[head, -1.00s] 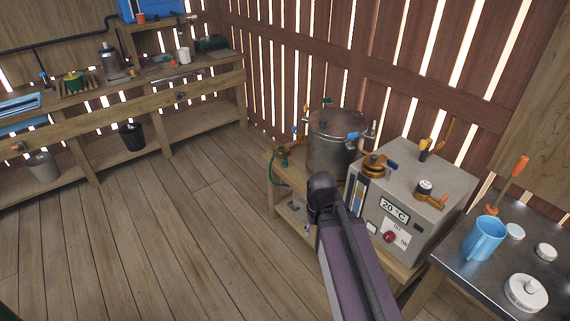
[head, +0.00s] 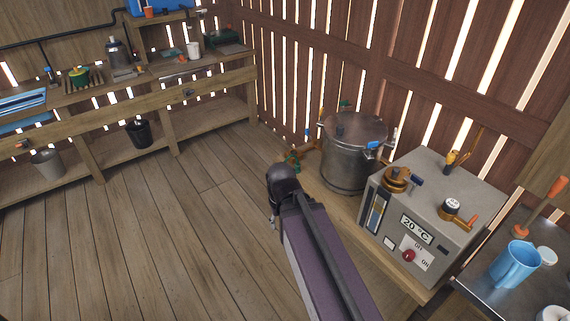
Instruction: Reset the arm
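My arm shows in the head view as a purple link with a black cable. It rises from the bottom edge to a dark rounded joint near the middle of the picture. A small grey part, perhaps of my gripper (head: 273,222), peeks out at the left below that joint. The rest of the gripper is hidden behind the arm, so its fingers cannot be made out. Nothing held can be seen.
A metal pot (head: 352,155) and a grey heater box (head: 435,215) reading 20 °C stand close to the arm's right. A blue jug (head: 515,265) stands on a metal table further right. A wooden workbench (head: 120,110) runs along the back left. The plank floor on the left is clear.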

